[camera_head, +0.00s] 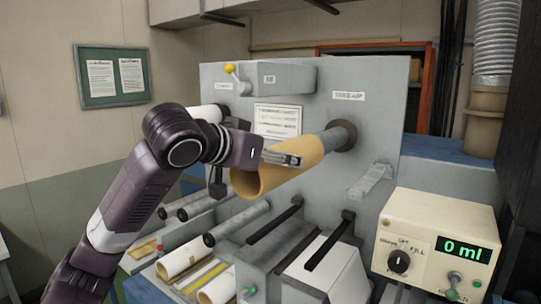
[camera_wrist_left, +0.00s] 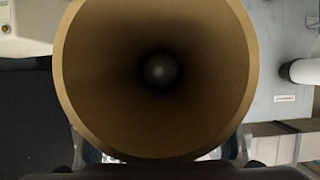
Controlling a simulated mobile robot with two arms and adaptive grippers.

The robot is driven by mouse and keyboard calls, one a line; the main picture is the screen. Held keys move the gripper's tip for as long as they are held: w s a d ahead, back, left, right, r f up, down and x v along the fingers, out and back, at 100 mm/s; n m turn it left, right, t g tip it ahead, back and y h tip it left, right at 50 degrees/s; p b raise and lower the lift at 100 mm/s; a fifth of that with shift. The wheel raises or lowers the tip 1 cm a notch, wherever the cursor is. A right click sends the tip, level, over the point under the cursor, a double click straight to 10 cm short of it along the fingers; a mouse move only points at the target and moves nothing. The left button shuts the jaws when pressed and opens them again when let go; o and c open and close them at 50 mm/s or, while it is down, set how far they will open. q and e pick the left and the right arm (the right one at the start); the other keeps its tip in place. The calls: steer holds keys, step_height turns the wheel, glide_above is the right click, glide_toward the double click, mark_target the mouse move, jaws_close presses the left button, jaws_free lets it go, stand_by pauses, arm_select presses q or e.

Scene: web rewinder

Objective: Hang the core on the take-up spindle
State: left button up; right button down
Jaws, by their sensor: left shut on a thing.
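The core (camera_head: 295,168) is a tan cardboard tube, held roughly level with its open near end toward me. My left gripper (camera_head: 288,159) is shut on the core near that end. The take-up spindle (camera_head: 340,137) comes out of the grey panel under the TAKE-UP label, in line with the core's far end. In the left wrist view I look into the core (camera_wrist_left: 85,60), and the spindle's round grey end (camera_wrist_left: 161,69) shows near the middle of the bore. How far the spindle reaches inside is unclear. My right gripper is out of view.
The grey machine panel (camera_head: 385,110) stands behind the core. A white roll (camera_head: 208,113) is to the left, and rollers (camera_head: 240,222) lie below. A control box (camera_head: 440,240) reading 0 ml is at the right. A bracket (camera_head: 370,181) juts out below the spindle.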

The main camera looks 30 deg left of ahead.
arm_select(q)
steer(key=shift+w+d+r+p, duration=0.1)
steer(key=shift+w+p, duration=0.5)
steer(key=shift+w, duration=0.65)
steer(key=shift+w+d+p, duration=0.1)
steer(key=shift+w+p, duration=0.45)
steer(key=shift+w, duration=0.85)
steer(key=shift+f, duration=0.3)
steer(key=o, duration=1.4)
steer(key=shift+s+f, duration=0.1)
